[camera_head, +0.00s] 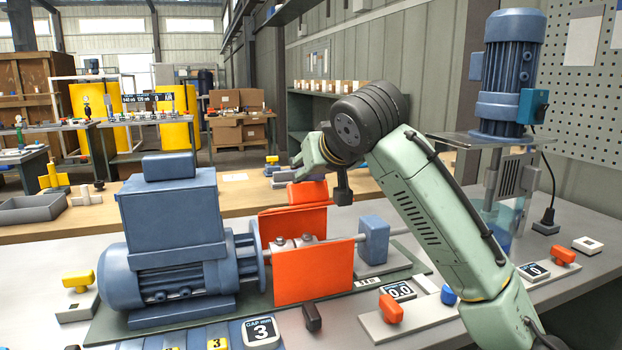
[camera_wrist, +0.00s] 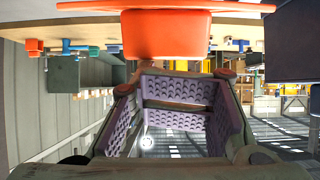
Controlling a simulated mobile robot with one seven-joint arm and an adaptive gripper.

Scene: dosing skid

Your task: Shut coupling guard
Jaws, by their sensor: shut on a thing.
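The orange coupling guard shows a front panel (camera_head: 313,272) and a rear panel (camera_head: 292,222), with the metal coupling (camera_head: 296,242) visible between them. An orange raised part stands at the top of the rear panel, beside my gripper (camera_head: 312,158). In the wrist view, an orange block of the guard (camera_wrist: 165,34) lies at the fingertips of my gripper (camera_wrist: 176,82). The purple finger pads face each other, and the gripper is shut on the orange part. The exact contact is partly hidden by the fingers and wrist.
A blue motor (camera_head: 168,240) stands left of the guard, and a blue bearing block (camera_head: 373,240) stands right. A small black block (camera_head: 312,318) sits in front. A yellow-knobbed switch (camera_head: 77,290) is at left. A dosing pump motor (camera_head: 510,70) stands at back right.

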